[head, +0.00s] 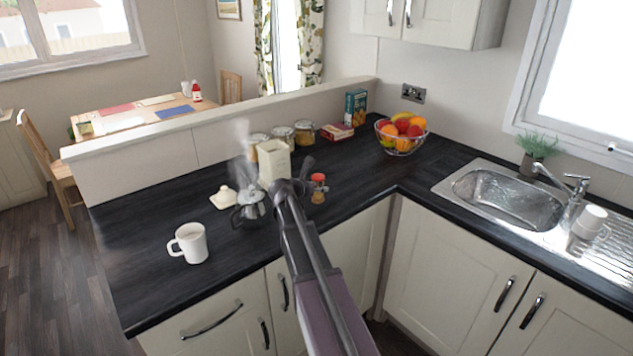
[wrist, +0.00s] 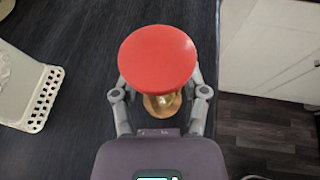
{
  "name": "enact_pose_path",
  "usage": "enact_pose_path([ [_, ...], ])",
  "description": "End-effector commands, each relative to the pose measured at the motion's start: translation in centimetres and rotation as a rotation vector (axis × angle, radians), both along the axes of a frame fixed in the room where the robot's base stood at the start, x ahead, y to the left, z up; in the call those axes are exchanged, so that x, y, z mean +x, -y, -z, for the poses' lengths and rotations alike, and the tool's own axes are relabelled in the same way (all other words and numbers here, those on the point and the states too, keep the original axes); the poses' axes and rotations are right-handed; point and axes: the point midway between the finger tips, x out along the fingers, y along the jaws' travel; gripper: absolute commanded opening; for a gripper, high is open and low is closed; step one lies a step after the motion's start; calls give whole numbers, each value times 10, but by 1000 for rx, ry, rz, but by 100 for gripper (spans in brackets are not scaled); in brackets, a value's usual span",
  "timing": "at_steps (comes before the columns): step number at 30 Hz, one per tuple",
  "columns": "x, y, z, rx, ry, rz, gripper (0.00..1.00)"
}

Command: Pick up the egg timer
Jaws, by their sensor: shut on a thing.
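The egg timer (head: 318,188) has a red round top and a glass body with a brown base. In the head view it is just right of my gripper (head: 300,184), over the dark worktop. In the wrist view the red top of the egg timer (wrist: 158,58) faces the camera and hides most of its body. My gripper (wrist: 160,95) has a finger on each side of the timer and is shut on it. Whether the base touches the worktop, I cannot tell.
Jars (head: 282,139) and a fruit bowl (head: 402,146) stand behind. The worktop's front edge is close. Open worktop (head: 345,170) lies right of the timer.

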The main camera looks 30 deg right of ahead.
Motion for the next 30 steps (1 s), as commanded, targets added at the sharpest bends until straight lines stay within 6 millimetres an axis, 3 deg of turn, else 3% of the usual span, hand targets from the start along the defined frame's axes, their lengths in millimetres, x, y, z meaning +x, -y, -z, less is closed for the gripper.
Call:
enact_pose_path([
  [1,-17,-7,-2,0,0,-1,7],
  [3,-32,-13,-4,0,0,-1,7],
  [13,-88,-37,-9,0,0,0,7],
  [21,-105,-45,-11,0,0,0,7],
  [30,-107,-46,-11,0,0,0,7],
])
